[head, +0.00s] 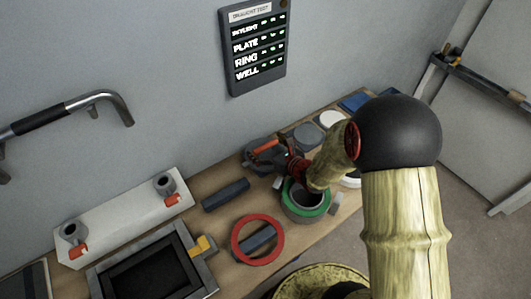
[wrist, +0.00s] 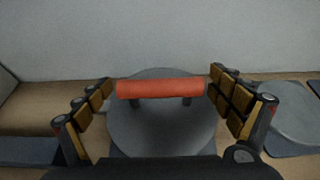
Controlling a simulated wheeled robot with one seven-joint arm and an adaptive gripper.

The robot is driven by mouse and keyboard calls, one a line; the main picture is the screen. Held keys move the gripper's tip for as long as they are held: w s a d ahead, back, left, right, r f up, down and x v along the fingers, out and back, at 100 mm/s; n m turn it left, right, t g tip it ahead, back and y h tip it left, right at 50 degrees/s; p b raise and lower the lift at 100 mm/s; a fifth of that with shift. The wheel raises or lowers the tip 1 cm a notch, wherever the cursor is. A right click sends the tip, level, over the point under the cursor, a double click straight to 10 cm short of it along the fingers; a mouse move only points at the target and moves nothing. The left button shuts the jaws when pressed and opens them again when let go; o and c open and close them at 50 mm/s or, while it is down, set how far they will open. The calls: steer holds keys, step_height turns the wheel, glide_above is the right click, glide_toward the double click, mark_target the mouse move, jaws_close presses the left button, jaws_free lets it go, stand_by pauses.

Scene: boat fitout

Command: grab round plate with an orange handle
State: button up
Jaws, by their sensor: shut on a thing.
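The round grey plate (wrist: 160,125) fills the middle of the wrist view, with its orange bar handle (wrist: 160,89) across the top on two dark posts. My gripper (wrist: 160,80) has a padded finger at each end of the handle and is shut on the plate by it. In the head view, the orange handle (head: 266,146) shows at the back of the bench beside my gripper (head: 280,153). The arm and fingers hide part of the plate there. I cannot tell whether the plate is off the bench.
A red ring (head: 238,248) and a green-rimmed round well (head: 289,208) are on the wooden bench in front. Other discs, including a white one (head: 331,118), lie to the right. A dark bar (head: 226,195) lies to the left. The wall with a sign panel (head: 252,50) stands close behind.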

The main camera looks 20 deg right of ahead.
steer(key=shift+c, duration=1.3)
steer(key=shift+r, duration=0.15)
